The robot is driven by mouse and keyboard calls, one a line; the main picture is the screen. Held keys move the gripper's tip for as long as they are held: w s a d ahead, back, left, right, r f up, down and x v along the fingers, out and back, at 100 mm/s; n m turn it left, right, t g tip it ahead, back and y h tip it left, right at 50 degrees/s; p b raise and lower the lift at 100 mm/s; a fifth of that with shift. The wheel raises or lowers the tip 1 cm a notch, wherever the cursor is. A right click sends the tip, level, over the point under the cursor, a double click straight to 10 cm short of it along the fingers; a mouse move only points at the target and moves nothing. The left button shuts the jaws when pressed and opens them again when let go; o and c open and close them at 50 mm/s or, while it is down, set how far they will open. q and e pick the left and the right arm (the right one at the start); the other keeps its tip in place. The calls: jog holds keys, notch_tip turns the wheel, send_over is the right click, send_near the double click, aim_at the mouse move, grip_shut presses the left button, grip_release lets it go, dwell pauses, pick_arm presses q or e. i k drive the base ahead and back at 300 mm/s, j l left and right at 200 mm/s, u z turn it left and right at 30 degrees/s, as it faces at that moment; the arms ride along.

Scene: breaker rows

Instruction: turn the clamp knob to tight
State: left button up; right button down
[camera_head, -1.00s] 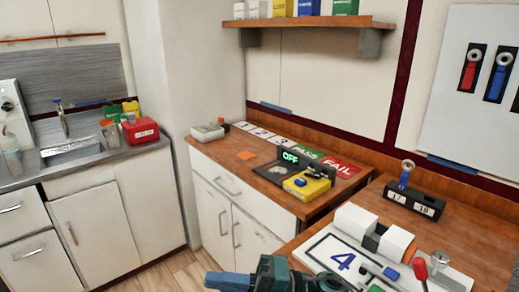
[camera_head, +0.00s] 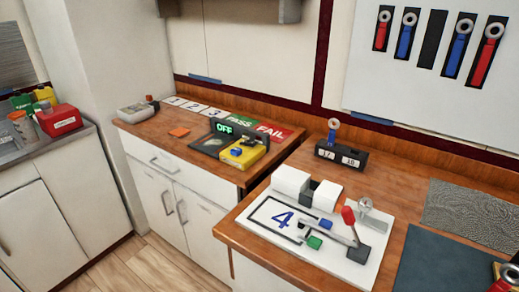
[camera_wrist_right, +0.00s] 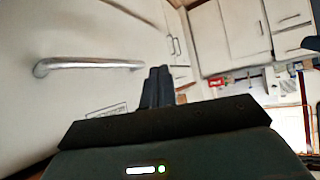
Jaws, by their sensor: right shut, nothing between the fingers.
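No clearly labelled clamp knob shows. A white fixture board (camera_head: 257,222) marked with a blue 4 lies on the near wooden counter. It carries white blocks (camera_head: 291,181) with a dark gap between them, a red-handled lever (camera_head: 348,216), a grey knob-like piece (camera_head: 365,206) behind the lever, and small blue and green blocks. I cannot tell which part is the clamp knob or its setting. My right gripper (camera_wrist_right: 155,88) is shut and empty in the right wrist view, near a white cabinet front, away from the fixture. Neither gripper shows in the head view.
A black block with number windows (camera_head: 341,157) stands behind the fixture. A dark mat (camera_head: 440,262) and grey textured pad (camera_head: 470,207) lie to the right. A yellow box (camera_head: 243,157) and OFF display (camera_head: 224,127) sit on the far counter. Tools hang on the wall panel.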

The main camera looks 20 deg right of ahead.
aim_at(365, 204)
jog(key=z, duration=1.3)
jog(key=k+j+z, duration=0.15)
jog(key=j+z, duration=0.25)
jog(key=k+j+z, duration=0.15)
jog(key=z, duration=0.25)
